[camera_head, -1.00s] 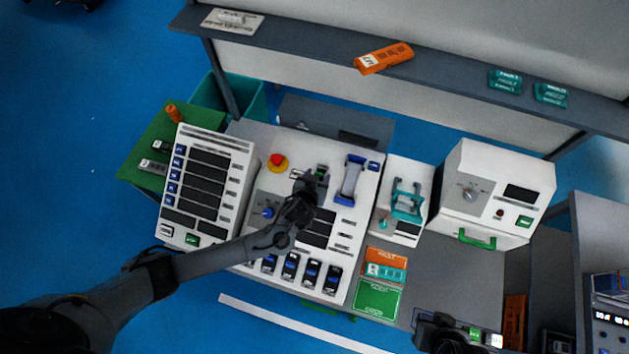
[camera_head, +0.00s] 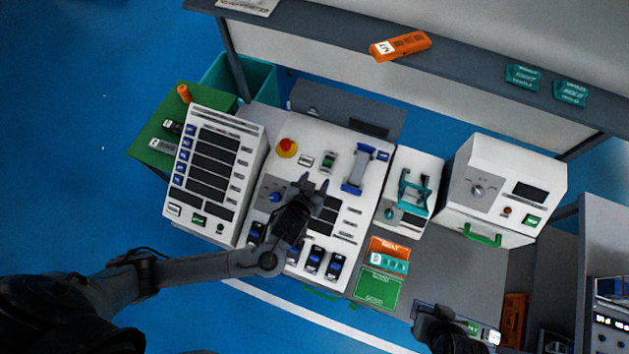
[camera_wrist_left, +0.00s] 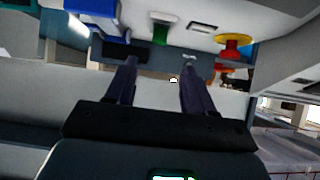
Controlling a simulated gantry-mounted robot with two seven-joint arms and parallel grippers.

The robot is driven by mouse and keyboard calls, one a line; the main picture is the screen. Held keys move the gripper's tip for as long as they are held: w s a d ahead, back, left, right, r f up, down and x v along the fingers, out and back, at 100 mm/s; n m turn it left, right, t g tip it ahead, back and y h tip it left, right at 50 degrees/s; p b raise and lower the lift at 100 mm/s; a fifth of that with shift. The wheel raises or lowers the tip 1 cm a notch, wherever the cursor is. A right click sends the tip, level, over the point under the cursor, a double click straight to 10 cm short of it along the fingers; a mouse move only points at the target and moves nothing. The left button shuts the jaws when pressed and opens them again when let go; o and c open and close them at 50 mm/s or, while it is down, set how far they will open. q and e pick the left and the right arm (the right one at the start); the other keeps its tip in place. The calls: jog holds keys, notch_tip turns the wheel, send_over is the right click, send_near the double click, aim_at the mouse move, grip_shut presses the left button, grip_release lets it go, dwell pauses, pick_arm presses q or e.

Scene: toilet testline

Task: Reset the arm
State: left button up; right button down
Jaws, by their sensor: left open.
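My left gripper (camera_head: 314,182) is open and empty above the middle of the white control panel (camera_head: 335,270). In the left wrist view its two fingers (camera_wrist_left: 159,64) stand apart with nothing between them. A red button on a yellow base (camera_head: 287,148) is beyond the gripper to the left and also shows in the wrist view (camera_wrist_left: 233,43). A small green switch (camera_head: 329,161) and a blue-and-grey handle (camera_head: 358,170) lie just beyond the fingertips. My right gripper (camera_head: 442,328) is a dark shape at the bottom edge; its fingers cannot be made out clearly.
A white panel with dark displays (camera_head: 211,165) stands at left. A teal clamp device (camera_head: 414,192) and a white box with a dial (camera_head: 510,190) stand at right. Orange (camera_head: 388,250) and green (camera_head: 377,289) cards lie in front. A shelf (camera_head: 470,75) runs along the back.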

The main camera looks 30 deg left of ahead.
dwell(0.3)
pick_arm(q)
jog(key=s+a+r+m+g+p, duration=0.1)
jog(key=s+a+r+g+p, duration=0.1)
jog(key=s+r, duration=0.4)
jog(key=s+a+r+m+g+h+p, duration=0.1)
jog(key=s+a+r+g+p, duration=0.2)
jog(key=s, duration=0.9)
notch_tip(320, 180, up, 4)
jog(key=shift+a+f+m+g+p, duration=0.15)
jog(key=shift+a+m+g+p, duration=0.25)
jog(key=shift+g+p, duration=0.8)
